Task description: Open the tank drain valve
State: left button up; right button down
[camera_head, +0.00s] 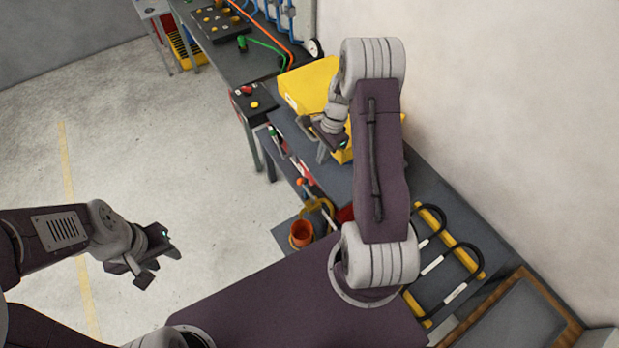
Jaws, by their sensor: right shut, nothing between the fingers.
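I cannot clearly make out a tank drain valve. A yellow box-like body (306,84) stands on the dark bench against the wall, partly hidden behind my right arm. My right gripper (322,152) is shut and empty, at the front of the yellow body; I cannot tell whether it touches it. My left gripper (160,270) is open and empty, over the bare floor on the left, far from the bench.
A dark bench (440,190) runs along the wall. Black curved handles on yellow bars (470,262) lie at the right. A control box (252,100) sits further back. The floor (150,140) at left is clear.

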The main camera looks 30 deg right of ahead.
jog(key=a+f+p, duration=0.3)
jog(key=a+f, duration=0.2)
jog(key=f, duration=0.4)
jog(key=shift+s+f+p, duration=0.25)
jog(key=shift+p, duration=0.05)
jog(key=shift+d, duration=0.1)
jog(key=shift+w+a+n, duration=0.1)
jog(key=shift+a+n, duration=0.15)
jog(key=shift+n, duration=0.15)
